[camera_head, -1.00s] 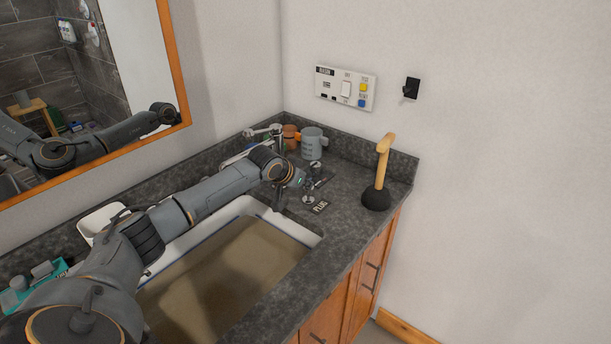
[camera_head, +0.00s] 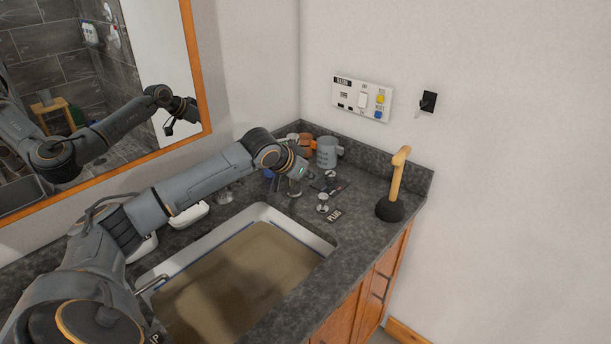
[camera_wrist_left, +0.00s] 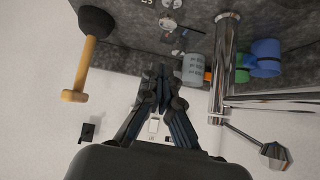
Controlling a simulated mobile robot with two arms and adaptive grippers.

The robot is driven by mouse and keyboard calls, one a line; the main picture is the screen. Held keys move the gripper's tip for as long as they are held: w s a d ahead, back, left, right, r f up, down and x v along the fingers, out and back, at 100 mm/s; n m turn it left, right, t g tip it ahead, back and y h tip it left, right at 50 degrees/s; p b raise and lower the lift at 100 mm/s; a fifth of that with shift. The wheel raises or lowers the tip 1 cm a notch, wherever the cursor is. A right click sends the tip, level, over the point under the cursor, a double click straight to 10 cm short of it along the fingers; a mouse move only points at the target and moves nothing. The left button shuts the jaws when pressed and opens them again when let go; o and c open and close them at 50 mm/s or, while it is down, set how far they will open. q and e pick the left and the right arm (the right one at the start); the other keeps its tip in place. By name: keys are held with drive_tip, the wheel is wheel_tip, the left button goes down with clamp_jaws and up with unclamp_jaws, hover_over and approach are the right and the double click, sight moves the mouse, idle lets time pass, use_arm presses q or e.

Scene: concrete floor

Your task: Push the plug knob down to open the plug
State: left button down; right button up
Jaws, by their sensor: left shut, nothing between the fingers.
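The plug knob (camera_head: 322,206) is a small round silver piece on the dark stone counter, beside the black PLUG label (camera_head: 334,215) and near the sink's far right corner. It appears as a metallic disc (camera_wrist_left: 168,23) at the top of the left wrist view. My left gripper (camera_head: 295,191) is shut and empty, pointing down to the left of the knob and apart from it. Its closed fingers (camera_wrist_left: 164,72) show in the left wrist view. Their exact height over the counter is hard to tell. My right gripper is not in view.
The sink (camera_head: 245,262) holds murky brown water. A plunger (camera_head: 391,208) stands right of the knob. A grey mug (camera_head: 327,153) stands behind my gripper. The chrome faucet (camera_wrist_left: 221,70) is close beside my fingers in the wrist view. A switch panel (camera_head: 361,99) is on the wall.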

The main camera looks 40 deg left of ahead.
use_arm(q)
drive_tip(key=shift+v, duration=1.05)
